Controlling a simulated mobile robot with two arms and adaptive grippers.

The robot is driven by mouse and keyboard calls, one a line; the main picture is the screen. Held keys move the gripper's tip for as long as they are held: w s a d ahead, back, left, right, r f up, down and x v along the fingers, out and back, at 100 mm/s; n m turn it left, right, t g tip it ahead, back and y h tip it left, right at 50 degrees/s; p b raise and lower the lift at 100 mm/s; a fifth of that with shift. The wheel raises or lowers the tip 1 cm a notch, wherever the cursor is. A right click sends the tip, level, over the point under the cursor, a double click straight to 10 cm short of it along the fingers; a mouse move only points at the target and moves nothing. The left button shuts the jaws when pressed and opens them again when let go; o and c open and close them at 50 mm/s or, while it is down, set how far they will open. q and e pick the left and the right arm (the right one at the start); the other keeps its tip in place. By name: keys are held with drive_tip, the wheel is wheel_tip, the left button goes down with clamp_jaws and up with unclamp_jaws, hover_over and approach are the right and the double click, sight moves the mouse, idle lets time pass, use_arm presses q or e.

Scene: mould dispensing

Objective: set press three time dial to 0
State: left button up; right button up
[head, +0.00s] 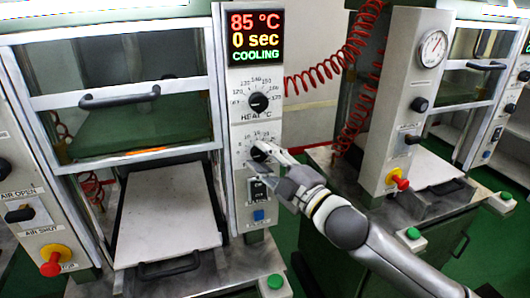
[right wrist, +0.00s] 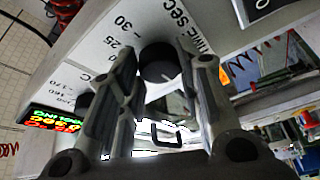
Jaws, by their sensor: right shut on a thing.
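The press's time dial (head: 258,150) is a black knob on the grey control panel, below the heat dial. My right gripper (head: 266,154) reaches it from the lower right and is shut on it. In the right wrist view the round black dial (right wrist: 160,63) sits between the two fingers, beside the printed "25", "30" and "TIME:SEC". A pale pointer line shows on the knob, but I cannot tell its exact setting. The display (head: 256,35) reads 85 °C, 0 sec, COOLING. My left gripper is not in view.
The heat dial (head: 258,102) is just above. Below are a black switch (head: 257,189) and a blue button (head: 258,215). The press door with its black handle (head: 120,97) stands left. Another press with a gauge (head: 433,48) and a red coiled hose (head: 335,65) are right.

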drive_tip(key=shift+d, duration=0.1)
drive_tip(key=o, duration=1)
drive_tip(key=v, duration=1.2)
drive_tip(key=shift+r, duration=0.1)
